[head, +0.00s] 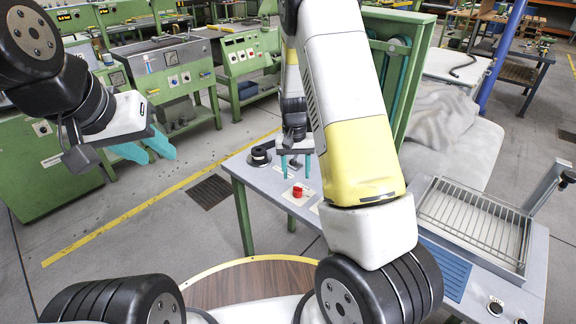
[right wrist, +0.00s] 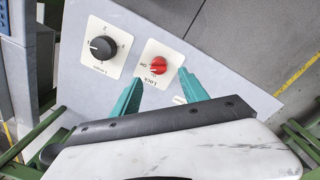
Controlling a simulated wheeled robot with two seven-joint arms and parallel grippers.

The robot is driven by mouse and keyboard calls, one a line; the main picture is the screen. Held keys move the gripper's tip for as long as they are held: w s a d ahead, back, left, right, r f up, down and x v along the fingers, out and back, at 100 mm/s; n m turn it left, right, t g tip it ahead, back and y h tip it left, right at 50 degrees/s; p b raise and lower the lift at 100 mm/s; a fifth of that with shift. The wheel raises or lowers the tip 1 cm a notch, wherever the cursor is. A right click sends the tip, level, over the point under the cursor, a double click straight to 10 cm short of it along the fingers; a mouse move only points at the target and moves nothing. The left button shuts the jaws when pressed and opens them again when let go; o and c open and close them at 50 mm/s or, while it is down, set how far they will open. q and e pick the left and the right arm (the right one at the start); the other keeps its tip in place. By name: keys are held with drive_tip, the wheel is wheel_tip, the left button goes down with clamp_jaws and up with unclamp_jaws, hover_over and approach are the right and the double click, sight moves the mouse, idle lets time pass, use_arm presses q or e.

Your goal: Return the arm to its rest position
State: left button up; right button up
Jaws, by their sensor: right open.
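My right gripper (head: 295,170) hangs fingers down over the grey machine top, open and empty. In the right wrist view its two teal fingers (right wrist: 161,76) are spread apart, below and to either side of a red knob (right wrist: 158,65) on a white plate marked LOCK. The red knob also shows in the head view (head: 297,190), just below the fingertips. I cannot tell whether they touch it. My left gripper (head: 158,157) is in the air at the left with its teal fingers apart and nothing between them.
A black dial (right wrist: 103,47) sits beside the red knob. The grey machine top (head: 262,182) also carries a wire-grid tray (head: 528,240) at the right. A green upright frame (head: 412,75) stands behind my right arm. Green machines (head: 250,58) line the back; floor between is clear.

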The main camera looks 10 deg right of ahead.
drive_tip(key=shift+r, duration=0.35)
drive_tip(key=s+a+r+t+y, duration=0.1)
drive_tip(key=s+r, duration=0.2)
drive_tip(key=r, duration=0.4)
drive_tip(key=s+r+n+t+y, duration=0.1)
drive_tip(key=s+r, duration=0.2)
drive_tip(key=r, duration=0.3)
drive_tip(key=s+a+r+t+y, duration=0.1)
drive_tip(key=s+r, duration=0.3)
drive_tip(key=r, duration=0.3)
drive_tip(key=s+r+n+t, duration=0.1)
drive_tip(key=s+r, duration=0.3)
drive_tip(key=s, duration=0.3)
drive_tip(key=s+r+n+t, duration=0.1)
drive_tip(key=s+r+t, duration=0.1)
drive_tip(key=s, duration=0.5)
drive_tip(key=shift+s+r, duration=0.3)
drive_tip(key=shift+r, duration=0.55)
drive_tip(key=shift+o, duration=0.2)
